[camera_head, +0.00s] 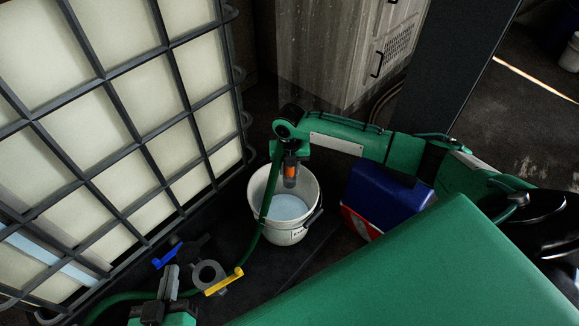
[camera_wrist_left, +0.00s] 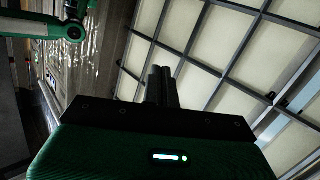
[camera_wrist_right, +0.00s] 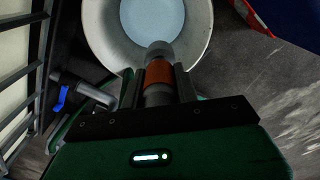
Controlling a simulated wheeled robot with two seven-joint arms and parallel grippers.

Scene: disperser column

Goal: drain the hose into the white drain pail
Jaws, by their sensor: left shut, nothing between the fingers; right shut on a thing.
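The white drain pail (camera_head: 296,237) stands on the dark floor, with pale blue at its bottom. My right gripper (camera_head: 291,160) is shut on the hose end, a grey nozzle with an orange band (camera_head: 291,171), and holds it pointing down over the pail's mouth. In the right wrist view the hose end (camera_wrist_right: 158,73) lies between the fingers, with the pail (camera_wrist_right: 203,45) beyond it. The green hose (camera_head: 261,226) runs past the pail's left side toward the lower left. My left gripper (camera_head: 171,272) is shut and empty near the valve; its closed fingers show in the left wrist view (camera_wrist_left: 161,83).
A caged tank (camera_head: 125,105) fills the left. Near its foot are a blue handle (camera_head: 166,256), a grey ring fitting (camera_head: 210,275) and a yellow lever (camera_head: 224,282). A blue and red box (camera_head: 378,196) stands right of the pail. A cabinet (camera_head: 335,55) stands behind.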

